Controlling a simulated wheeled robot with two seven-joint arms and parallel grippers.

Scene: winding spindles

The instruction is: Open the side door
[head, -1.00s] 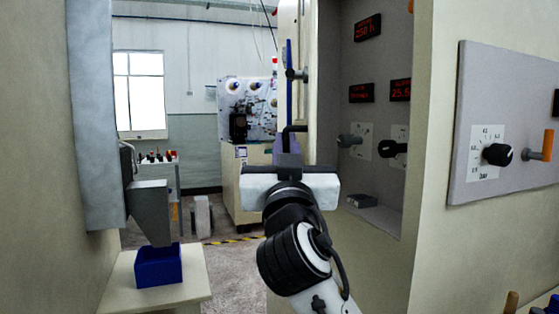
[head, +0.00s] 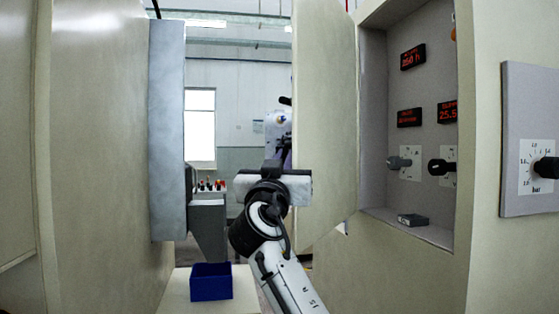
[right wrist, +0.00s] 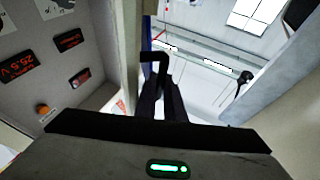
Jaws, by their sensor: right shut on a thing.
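The side door (head: 325,130) is a cream panel standing out from the cabinet, left of the recess, with a broad face showing in the head view. It is ajar. My right gripper (head: 280,155) is at the door's left edge. In the right wrist view, the dark fingers of my right gripper (right wrist: 163,98) are shut on the black bent door handle (right wrist: 154,60), beside the edge of the door (right wrist: 131,50). The handle is hidden in the head view. My left gripper is not in view.
The recess (head: 375,110) right of the door has red displays and knobs. A grey panel (head: 530,150) with a dial is at far right. A grey metal box (head: 167,130) hangs left, above a blue bin (head: 211,282) on a low stand. Open space lies between box and door.

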